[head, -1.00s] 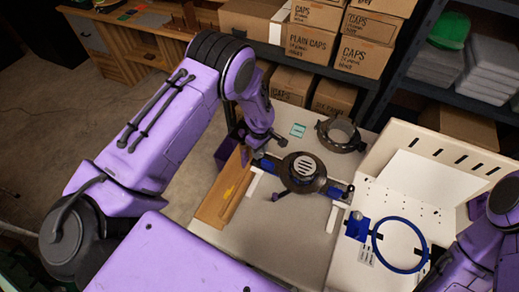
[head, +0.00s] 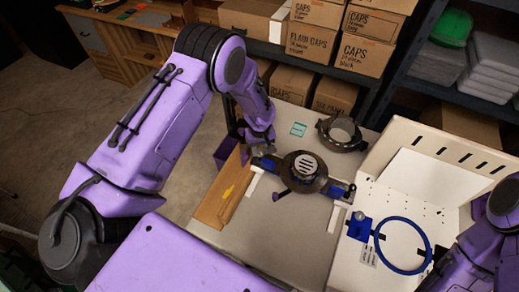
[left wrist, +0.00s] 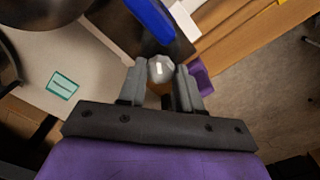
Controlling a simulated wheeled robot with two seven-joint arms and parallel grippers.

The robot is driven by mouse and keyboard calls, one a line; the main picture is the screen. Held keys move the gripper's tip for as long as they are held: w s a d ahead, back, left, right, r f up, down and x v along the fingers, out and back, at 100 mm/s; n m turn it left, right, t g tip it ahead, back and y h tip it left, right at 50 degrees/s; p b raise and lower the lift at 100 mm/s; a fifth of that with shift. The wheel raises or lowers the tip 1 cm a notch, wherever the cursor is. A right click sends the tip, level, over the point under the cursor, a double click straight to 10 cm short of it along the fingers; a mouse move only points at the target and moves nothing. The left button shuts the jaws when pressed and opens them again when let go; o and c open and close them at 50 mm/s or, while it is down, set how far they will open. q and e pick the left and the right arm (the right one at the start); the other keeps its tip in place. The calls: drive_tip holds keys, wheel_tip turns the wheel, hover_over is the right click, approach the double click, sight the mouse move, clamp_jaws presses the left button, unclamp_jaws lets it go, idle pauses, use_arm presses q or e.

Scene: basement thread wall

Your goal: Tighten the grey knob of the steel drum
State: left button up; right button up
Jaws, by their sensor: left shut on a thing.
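The steel drum (head: 306,172), dark and round with a slotted light top, sits on the table between blue end pieces on white supports. My left gripper (head: 247,153) is at the left end of this assembly. In the left wrist view, my left gripper (left wrist: 160,82) is shut on a faceted grey knob (left wrist: 160,68), with a finger on either side. A blue bar (left wrist: 152,20) shows just beyond the knob. In the head view I cannot make out the knob clearly at the gripper. My right arm shows at the lower right, but its gripper is out of view.
A dark ring-shaped part (head: 341,134) and a teal card (head: 298,129) lie behind the drum. A wooden strip (head: 222,198) runs along the table's left side. A white panel with a blue hoop (head: 402,272) stands at right. The front of the table is clear.

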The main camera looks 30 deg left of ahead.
sight(260, 151)
use_arm(q)
drive_tip(key=m, duration=0.4)
drive_tip(key=shift+m+b, duration=0.3)
drive_tip(key=shift+b, duration=0.05)
use_arm(e)
drive_tip(key=shift+f, duration=0.45)
use_arm(q)
drive_tip(key=m, duration=0.4)
drive_tip(key=shift+b, duration=0.3)
use_arm(e)
drive_tip(key=shift+f, duration=0.25)
use_arm(q)
drive_tip(key=shift+m, duration=0.3)
drive_tip(key=o, duration=1.1)
drive_tip(key=shift+c, duration=0.2)
drive_tip(key=shift+r, duration=0.1)
wheel_tip(260, 151, up, 7)
drive_tip(key=p, duration=0.5)
drive_tip(key=shift+w+p, duration=0.1)
drive_tip(key=shift+p, duration=0.3)
drive_tip(key=shift+r, duration=1.65)
use_arm(e)
drive_tip(key=shift+r, duration=2.65)
